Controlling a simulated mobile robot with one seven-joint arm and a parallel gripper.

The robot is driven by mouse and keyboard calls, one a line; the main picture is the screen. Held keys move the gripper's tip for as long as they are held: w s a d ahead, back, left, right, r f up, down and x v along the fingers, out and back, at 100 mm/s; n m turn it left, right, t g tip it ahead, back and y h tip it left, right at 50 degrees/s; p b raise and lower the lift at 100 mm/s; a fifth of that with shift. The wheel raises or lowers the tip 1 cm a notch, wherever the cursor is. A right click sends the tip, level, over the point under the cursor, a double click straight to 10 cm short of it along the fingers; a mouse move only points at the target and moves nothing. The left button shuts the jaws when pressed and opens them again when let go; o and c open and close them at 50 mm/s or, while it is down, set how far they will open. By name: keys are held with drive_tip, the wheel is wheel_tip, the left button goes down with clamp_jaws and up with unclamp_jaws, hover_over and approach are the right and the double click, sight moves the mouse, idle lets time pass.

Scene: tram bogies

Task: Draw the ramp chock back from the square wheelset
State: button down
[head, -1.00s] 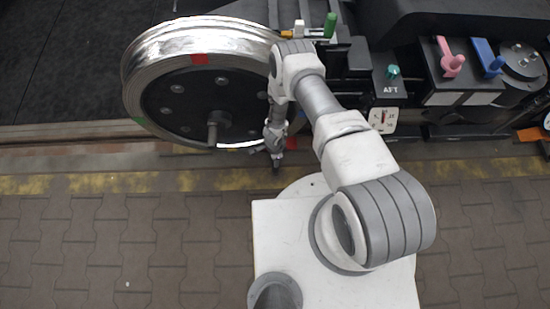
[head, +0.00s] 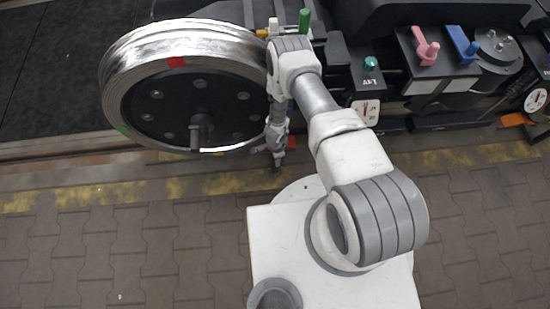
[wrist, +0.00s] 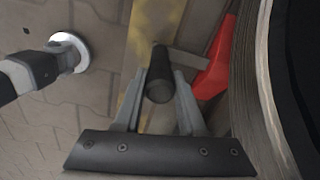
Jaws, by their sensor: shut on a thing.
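The ramp chock (wrist: 217,62) is a red wedge in the wrist view, with a grey bar leading to an upright black handle (wrist: 158,78). My gripper (wrist: 158,90) is shut on that handle. The large steel wheel (head: 192,88) of the wheelset has a red mark and a green mark on its rim; its edge also shows at right in the wrist view (wrist: 255,90). In the head view my gripper (head: 277,163) is low, at the wheel's lower right. The chock is mostly hidden there behind my arm. Whether it touches the wheel I cannot tell.
A row of black units with a green knob (head: 370,63), a pink handle (head: 427,50) and a blue handle (head: 463,42) stands right of the wheel. An orange piece (head: 516,119) lies at far right. The paving (head: 120,250) in front of the yellow line is clear.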

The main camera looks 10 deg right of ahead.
drive_tip(key=shift+c, duration=2)
unclamp_jaws()
drive_tip(key=shift+r, duration=0.1)
wheel_tip(320, 180, up, 17)
drive_tip(key=p, duration=0.7)
drive_tip(key=shift+s, duration=0.1)
